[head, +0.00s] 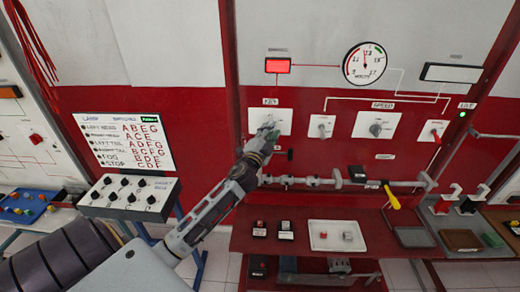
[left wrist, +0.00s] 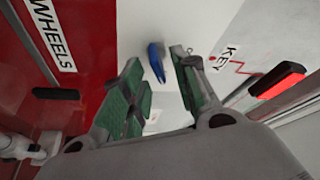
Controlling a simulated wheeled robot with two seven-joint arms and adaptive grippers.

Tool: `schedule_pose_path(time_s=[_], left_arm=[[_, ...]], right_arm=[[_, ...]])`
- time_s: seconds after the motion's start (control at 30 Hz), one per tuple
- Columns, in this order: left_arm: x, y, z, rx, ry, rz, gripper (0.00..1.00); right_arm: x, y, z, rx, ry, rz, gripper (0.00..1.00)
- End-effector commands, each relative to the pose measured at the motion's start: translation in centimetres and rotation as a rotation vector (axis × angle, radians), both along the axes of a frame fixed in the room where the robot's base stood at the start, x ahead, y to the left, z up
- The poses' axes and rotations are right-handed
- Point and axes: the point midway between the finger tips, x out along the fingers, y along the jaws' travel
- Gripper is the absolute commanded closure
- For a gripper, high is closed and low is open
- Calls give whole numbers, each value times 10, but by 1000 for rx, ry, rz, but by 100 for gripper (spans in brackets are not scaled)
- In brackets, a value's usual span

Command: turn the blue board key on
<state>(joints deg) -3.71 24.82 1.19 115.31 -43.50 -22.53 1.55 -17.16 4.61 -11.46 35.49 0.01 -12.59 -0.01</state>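The blue key (left wrist: 157,60) shows in the left wrist view, standing out from a white panel and lying between my fingertips, nearer the right-hand finger. I cannot tell whether a finger touches it. My left gripper (head: 266,135) is open, with green-padded fingers, at the white KEY panel (head: 286,115) on the red wall board in the head view. There my gripper hides most of the key. The left gripper's fingers also fill the middle of the left wrist view (left wrist: 157,75). My right gripper is in neither view.
A red lit box (head: 277,66) and a round gauge (head: 365,63) sit above. Other knob panels, including a speed knob (head: 376,129), are to the right. A grey pipe with a yellow-handled lever (head: 391,197) runs below, above a red shelf (head: 280,238). A switch box (head: 130,197) stands left.

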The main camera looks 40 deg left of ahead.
Motion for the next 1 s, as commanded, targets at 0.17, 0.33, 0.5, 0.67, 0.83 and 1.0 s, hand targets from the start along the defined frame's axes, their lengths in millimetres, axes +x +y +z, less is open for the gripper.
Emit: schedule_pose_path(time_s=[0.17,0.33,0.5,0.67,0.83,1.0], left_arm=[[-13,-3,-4,0,2,0,71],[-27,-6,-7,-1,3,1,71],[-41,-8,-9,0,1,0,71],[-54,-11,-12,-1,2,0,71],[-67,-14,-14,-1,2,1,71],[-81,-17,-17,0,1,0,71]], right_arm=[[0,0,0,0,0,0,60],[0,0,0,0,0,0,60],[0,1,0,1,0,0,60],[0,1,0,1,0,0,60],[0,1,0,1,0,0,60],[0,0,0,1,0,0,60]])
